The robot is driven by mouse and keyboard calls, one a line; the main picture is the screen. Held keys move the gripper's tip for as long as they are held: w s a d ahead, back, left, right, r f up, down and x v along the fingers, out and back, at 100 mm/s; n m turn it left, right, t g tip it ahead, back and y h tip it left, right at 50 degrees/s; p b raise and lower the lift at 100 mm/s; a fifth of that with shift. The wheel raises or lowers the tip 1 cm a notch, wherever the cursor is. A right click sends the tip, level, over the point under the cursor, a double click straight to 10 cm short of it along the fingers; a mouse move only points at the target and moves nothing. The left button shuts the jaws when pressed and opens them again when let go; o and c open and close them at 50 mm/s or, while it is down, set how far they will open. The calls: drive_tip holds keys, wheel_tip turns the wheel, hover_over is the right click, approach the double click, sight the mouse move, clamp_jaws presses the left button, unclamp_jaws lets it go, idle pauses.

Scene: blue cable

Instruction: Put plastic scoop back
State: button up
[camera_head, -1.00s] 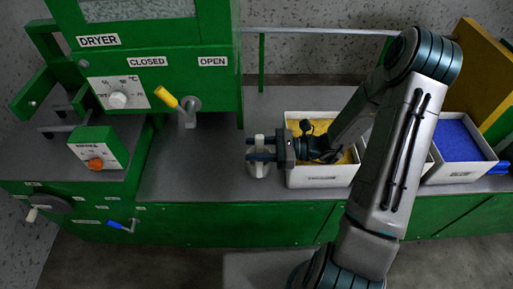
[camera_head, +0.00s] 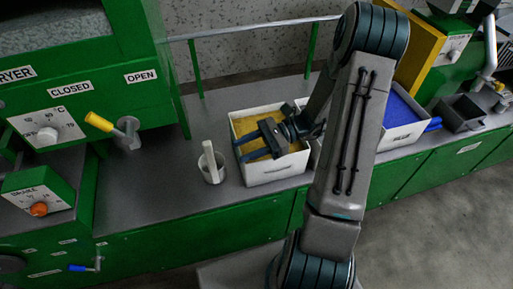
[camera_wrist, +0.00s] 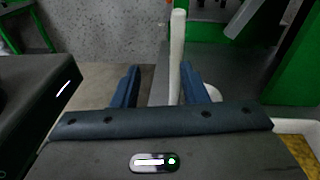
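The white plastic scoop (camera_head: 209,158) stands nearly upright, its handle leaning slightly, in a small light cup (camera_head: 215,175) on the grey bench top. The scoop's lower end is hidden inside the cup. My gripper (camera_head: 254,144) is to the right of the scoop, over the box of yellow granules, with its fingers pointing left. In the wrist view the fingers (camera_wrist: 161,80) are apart with nothing held. The white scoop handle (camera_wrist: 177,50) shows beyond them, near the right finger.
A white box of yellow granules (camera_head: 273,176) stands right of the cup. A box of blue granules (camera_head: 402,134) is further right, partly behind my arm. The green dryer (camera_head: 60,110) with a yellow-handled lever (camera_head: 100,122) is at left. A rail (camera_head: 255,30) runs along the back.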

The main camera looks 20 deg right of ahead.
drive_tip(key=s+d+r+n+t+h, duration=0.1)
drive_tip(key=s+r+n+t+h, duration=0.2)
drive_tip(key=s+r+n+h, duration=0.8)
drive_tip(key=r+n+h, duration=0.1)
drive_tip(key=n+h, duration=0.4)
drive_tip(key=shift+s+d+t+h, duration=0.2)
drive_tip(key=shift+d+t+h, duration=0.05)
drive_tip(key=shift+t+h, duration=0.05)
drive_tip(key=shift+f, duration=0.1)
